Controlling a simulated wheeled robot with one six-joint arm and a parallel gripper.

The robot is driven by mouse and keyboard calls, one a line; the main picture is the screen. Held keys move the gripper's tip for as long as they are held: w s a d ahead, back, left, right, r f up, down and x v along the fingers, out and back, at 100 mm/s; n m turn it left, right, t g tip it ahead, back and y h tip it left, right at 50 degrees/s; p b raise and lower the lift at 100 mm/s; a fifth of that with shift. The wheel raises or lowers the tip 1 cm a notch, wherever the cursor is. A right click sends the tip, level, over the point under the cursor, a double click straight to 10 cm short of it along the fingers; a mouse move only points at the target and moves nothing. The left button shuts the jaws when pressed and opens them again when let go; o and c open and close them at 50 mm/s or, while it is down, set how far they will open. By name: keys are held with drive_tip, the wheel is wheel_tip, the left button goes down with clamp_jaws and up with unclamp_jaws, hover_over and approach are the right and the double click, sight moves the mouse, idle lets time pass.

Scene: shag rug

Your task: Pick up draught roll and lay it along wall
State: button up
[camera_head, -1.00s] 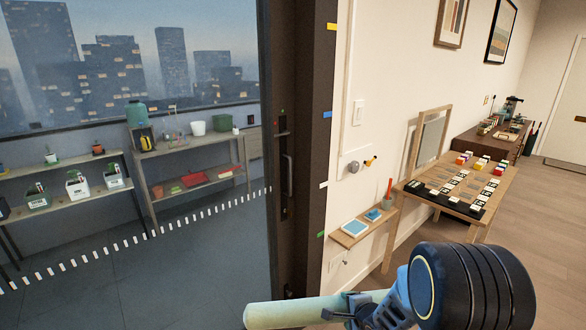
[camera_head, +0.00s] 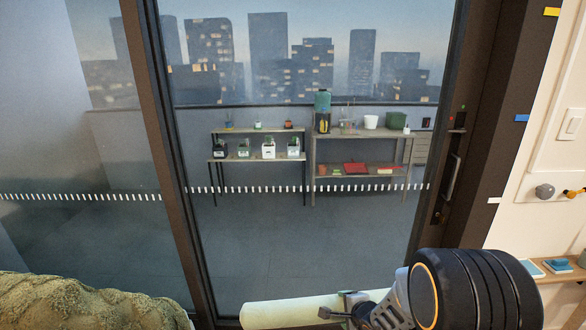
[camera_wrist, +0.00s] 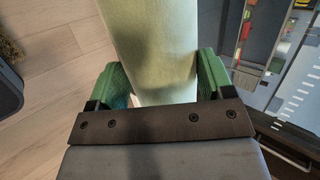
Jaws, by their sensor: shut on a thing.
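The draught roll (camera_head: 290,310) is a pale green cylinder at the bottom of the head view, lying roughly level. My gripper (camera_head: 345,305) is shut on it near its right part. In the wrist view the draught roll (camera_wrist: 155,45) runs up between the two green fingers of my gripper (camera_wrist: 155,85), one on each side. Its far end is out of the wrist view. The wall (camera_head: 555,70) is a cream strip at the right of the head view, beyond the dark door frame.
A glass sliding door (camera_head: 300,240) with a dark frame and white dashes fills the middle. Behind it stand shelves (camera_head: 360,140) with pots. A fuzzy olive-green piece (camera_head: 80,300) is at the lower left. A small wooden wall shelf (camera_head: 560,272) is at the right.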

wheel_tip(320, 180, down, 30)
drive_tip(key=w+b, duration=0.2)
drive_tip(key=b, duration=3.4)
drive_tip(key=shift+w, duration=0.15)
drive_tip(key=shift+r, duration=0.2)
